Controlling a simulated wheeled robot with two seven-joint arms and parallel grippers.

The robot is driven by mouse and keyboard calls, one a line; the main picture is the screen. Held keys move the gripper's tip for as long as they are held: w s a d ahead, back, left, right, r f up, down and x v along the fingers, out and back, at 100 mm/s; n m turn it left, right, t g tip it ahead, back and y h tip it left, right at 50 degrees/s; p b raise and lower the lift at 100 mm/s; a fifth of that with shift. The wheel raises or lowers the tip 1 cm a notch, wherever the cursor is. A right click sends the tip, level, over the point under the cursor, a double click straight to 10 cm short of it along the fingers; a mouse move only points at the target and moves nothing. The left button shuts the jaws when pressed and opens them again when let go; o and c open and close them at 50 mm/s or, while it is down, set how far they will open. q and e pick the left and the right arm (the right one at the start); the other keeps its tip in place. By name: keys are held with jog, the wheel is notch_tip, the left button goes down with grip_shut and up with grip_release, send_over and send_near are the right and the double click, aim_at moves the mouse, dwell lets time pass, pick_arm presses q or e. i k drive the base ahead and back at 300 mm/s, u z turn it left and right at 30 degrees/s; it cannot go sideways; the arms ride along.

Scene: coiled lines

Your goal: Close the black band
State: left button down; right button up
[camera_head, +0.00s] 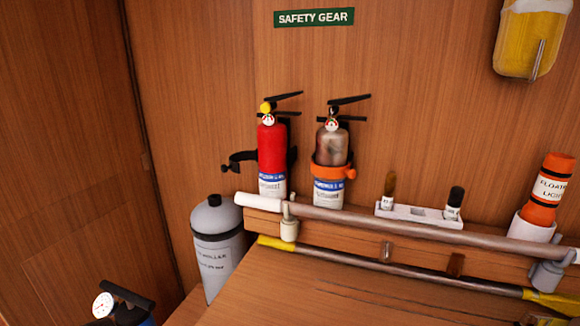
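The black band (240,158) is on the wood wall at the red extinguisher (271,150). One arm of it swings out to the left with a small knob at its end, and another part shows at the extinguisher's right side. No band crosses the front of the red extinguisher, so the black band stands open. The red extinguisher is upright, with a yellow piece and a gauge at its top. Beside it, a worn grey-brown extinguisher (332,150) has an orange band (333,171) around its front. Neither of my grippers is in view.
A long pole (400,223) on a wooden ledge runs in front of the extinguishers' bases. A grey cylinder (216,245) stands at left, below the band. A gauge-topped item (104,304) is at bottom left. A small white rack (418,213) and orange light (545,190) are at right.

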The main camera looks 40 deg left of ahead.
aim_at(238, 157)
jog(key=z, duration=0.3)
jog(key=k, duration=1.05)
jog(key=u, duration=0.85)
jog(key=i, duration=0.4)
jog(key=u, duration=0.05)
